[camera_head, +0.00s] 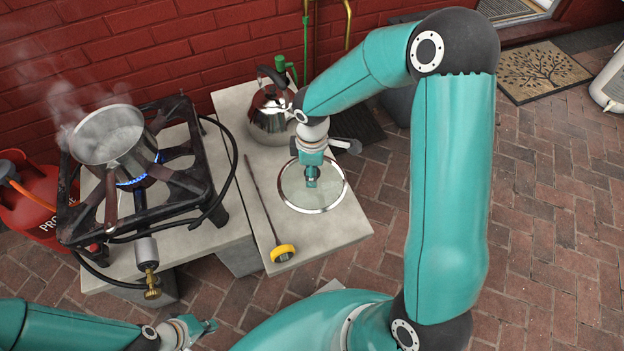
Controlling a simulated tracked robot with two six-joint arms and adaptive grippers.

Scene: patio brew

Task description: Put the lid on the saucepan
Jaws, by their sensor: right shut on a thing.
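The saucepan (108,135) stands on the lit gas burner at the left, open at the top and steaming, with its dark handle toward me. The round glass lid (294,190) with a steel rim is on or just above the right part of the concrete slab; I cannot tell whether it touches. My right gripper (311,180) is above the lid's middle, shut on its knob, which the fingers hide. My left gripper (204,327) is low at the bottom left, well apart from the pan; its fingers are too small to read.
A steel kettle (271,108) stands behind the lid. A thin rod with a yellow end (282,253) lies on the slab (338,232) left of the lid. The black burner frame (190,180) with blue flame and hose surrounds the pan. A red propane tank (32,190) stands far left.

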